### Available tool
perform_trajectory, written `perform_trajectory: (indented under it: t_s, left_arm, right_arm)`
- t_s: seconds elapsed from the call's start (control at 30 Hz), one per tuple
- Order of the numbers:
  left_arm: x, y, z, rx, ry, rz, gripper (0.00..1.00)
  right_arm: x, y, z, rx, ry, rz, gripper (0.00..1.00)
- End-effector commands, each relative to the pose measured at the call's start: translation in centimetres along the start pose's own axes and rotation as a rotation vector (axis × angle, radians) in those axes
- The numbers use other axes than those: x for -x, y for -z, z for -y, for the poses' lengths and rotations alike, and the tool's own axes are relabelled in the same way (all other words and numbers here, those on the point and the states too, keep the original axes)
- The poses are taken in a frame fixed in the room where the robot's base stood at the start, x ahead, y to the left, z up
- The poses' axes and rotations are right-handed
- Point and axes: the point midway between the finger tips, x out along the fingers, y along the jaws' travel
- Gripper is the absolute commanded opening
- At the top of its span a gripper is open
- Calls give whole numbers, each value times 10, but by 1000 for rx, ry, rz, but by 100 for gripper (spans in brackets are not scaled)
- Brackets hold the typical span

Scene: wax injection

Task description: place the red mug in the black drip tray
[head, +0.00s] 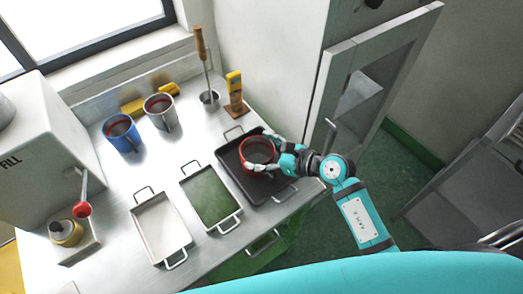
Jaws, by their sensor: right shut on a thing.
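The red mug (247,147) is over the black drip tray (231,163) at the right end of the steel table. It looks upright and dark inside. My right gripper (274,156) comes in from the right and is shut on the red mug. I cannot tell whether the mug's base touches the tray floor. The gripper hides the mug's right side. The black tray has wire handles at its far and near ends. My left gripper is not in view.
A green tray (211,197) and a white tray (160,228) lie left of the black tray. A blue mug (121,133) and a steel mug (160,111) stand at the back. A ladle cup (209,99) and a wooden-based yellow tool (236,93) stand behind the black tray.

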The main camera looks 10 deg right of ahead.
Motion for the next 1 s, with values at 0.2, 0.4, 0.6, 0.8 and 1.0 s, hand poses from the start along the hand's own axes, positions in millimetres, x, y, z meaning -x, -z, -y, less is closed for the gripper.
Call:
perform_trajectory:
  t_s: [0.2, 0.4, 0.6, 0.8, 1.0]
  left_arm:
    - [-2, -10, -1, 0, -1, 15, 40]
    - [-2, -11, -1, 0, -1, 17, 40]
    - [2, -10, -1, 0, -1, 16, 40]
    - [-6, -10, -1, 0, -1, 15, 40]
    - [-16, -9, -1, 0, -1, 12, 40]
  right_arm:
    - [-1, 2, 0, 0, 1, 1, 91]
    - [-1, 2, 0, 0, 0, 0, 100]
    - [0, -2, 0, 0, 0, 1, 100]
    - [28, 3, 0, 4, 2, -4, 100]
    - [72, 4, 0, 2, 1, -4, 100]
